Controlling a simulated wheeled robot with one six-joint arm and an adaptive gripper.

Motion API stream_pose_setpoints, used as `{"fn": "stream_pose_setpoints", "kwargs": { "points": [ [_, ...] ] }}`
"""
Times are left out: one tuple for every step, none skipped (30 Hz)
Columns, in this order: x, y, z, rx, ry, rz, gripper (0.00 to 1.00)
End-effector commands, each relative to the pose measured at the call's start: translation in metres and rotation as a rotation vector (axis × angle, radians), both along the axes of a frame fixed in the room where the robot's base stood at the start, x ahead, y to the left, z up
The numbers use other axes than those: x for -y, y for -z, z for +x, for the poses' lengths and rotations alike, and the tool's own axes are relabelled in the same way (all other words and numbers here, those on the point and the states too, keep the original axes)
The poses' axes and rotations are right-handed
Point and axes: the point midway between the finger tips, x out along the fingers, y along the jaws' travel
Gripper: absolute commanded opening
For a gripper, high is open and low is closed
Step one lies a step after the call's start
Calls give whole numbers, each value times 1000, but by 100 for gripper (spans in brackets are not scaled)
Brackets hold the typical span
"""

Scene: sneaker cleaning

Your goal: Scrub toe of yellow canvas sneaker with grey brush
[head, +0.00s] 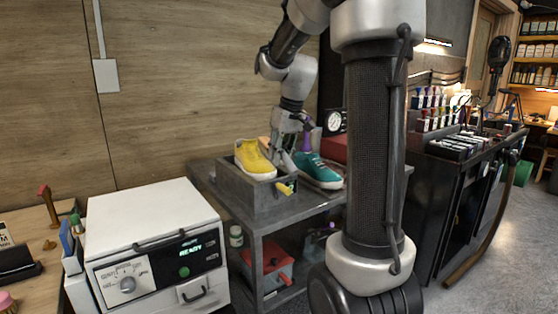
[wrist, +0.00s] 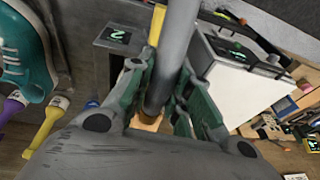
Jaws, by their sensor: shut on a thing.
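The yellow canvas sneaker (head: 255,160) rests on the grey box-like stand (head: 235,190), toe toward the front. My gripper (head: 284,157) is just right of the sneaker, pointing down, above the stand's right side. In the wrist view my gripper (wrist: 160,85) is shut on a thick grey rod (wrist: 178,45), which looks like the grey brush's handle. The brush's bristles are not clearly visible, and I cannot tell whether the brush touches the sneaker. The yellow sneaker is not clearly seen in the wrist view.
A teal sneaker (head: 320,172) sits right of the stand and shows in the wrist view (wrist: 24,50). A white machine (head: 150,250) reading READY stands at the left. A red box (head: 333,148) is behind the teal sneaker. Bottles are on the lower shelf.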

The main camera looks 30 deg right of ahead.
Motion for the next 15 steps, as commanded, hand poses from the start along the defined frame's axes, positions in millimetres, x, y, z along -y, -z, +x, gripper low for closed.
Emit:
{"fn": "stream_pose_setpoints", "kwargs": {
  "points": [
    [0, 0, 0, 0, 0, 0, 0],
    [0, 0, 0, 0, 0, 0, 0],
    [0, 0, 0, 0, 0, 0, 0],
    [0, 0, 0, 0, 0, 0, 0],
    [0, 0, 0, 0, 0, 0, 0],
    [0, 0, 0, 0, 0, 0, 0],
    [0, 0, 0, 0, 0, 0, 0],
    [0, -1, 0, 0, 0, 0, 0],
    [0, -2, 0, 0, 0, 0, 0],
    [0, -4, -1, 1, 0, 0, 0],
    [0, -6, -1, 1, 0, 0, 0],
    [0, -8, -2, 2, 0, 0, 0],
    [0, -11, -2, 2, 0, -1, 0],
    [0, -14, -3, 2, 0, 0, 0],
    [0, -18, -4, 1, 0, 0, 0]
  ]
}}
